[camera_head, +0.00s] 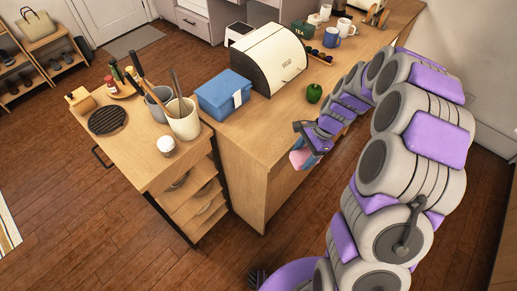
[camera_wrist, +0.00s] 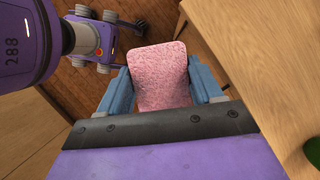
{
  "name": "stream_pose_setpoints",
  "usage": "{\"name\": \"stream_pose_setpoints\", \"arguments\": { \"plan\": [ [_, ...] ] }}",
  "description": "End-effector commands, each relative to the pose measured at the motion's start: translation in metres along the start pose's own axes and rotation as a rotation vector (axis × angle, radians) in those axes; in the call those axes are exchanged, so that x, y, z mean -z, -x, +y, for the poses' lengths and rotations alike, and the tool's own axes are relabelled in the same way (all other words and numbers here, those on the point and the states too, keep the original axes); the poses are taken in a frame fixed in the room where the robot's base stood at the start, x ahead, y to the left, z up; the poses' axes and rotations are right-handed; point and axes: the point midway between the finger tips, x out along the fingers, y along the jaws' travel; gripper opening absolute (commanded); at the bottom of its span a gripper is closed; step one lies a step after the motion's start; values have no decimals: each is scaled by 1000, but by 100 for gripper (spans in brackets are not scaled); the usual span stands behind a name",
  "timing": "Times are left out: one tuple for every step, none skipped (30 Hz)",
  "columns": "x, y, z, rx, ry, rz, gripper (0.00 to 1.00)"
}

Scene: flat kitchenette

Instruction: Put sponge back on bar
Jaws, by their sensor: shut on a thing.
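A pink sponge (camera_wrist: 160,75) is held between the two blue fingers of my gripper (camera_wrist: 164,92) in the wrist view. The fingers are shut on its sides. In the head view my gripper (camera_head: 306,150) hangs beside the front edge of the wooden counter (camera_head: 240,137), and a pink bit of the sponge (camera_head: 299,158) shows at its tip. The sponge appears to be off the counter, over the floor side. I cannot make out the bar in either view.
A green pepper (camera_head: 314,93) lies on the counter near my arm. A blue box (camera_head: 222,95) and a bread bin (camera_head: 268,60) stand further left. A wooden cart (camera_head: 150,165) with utensil crocks adjoins the counter. The floor (camera_head: 110,235) in front is clear.

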Motion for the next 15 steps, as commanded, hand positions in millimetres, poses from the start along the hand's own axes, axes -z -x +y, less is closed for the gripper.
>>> {"name": "stream_pose_setpoints", "arguments": {
  "plan": [
    [-5,-4,2,28,-61,-2,41],
    [-8,-7,3,41,-96,-2,41],
    [-12,-11,4,57,-137,-1,41],
    [-15,-13,4,69,-163,2,41],
    [-17,-15,4,77,-187,3,41],
    [-20,-17,4,87,-213,5,41],
    [-22,-19,4,94,-229,6,41],
    [-23,-20,4,98,-242,7,41],
    [-26,-22,3,102,-254,8,41],
    [-28,-24,1,104,-260,9,41],
    [-29,-25,-2,105,-263,10,41],
    [-32,-27,-8,107,-266,11,41],
    [-34,-29,-13,108,-265,12,41],
    [-36,-30,-19,110,-264,13,41],
    [-39,-32,-27,111,-262,13,41]
  ]
}}
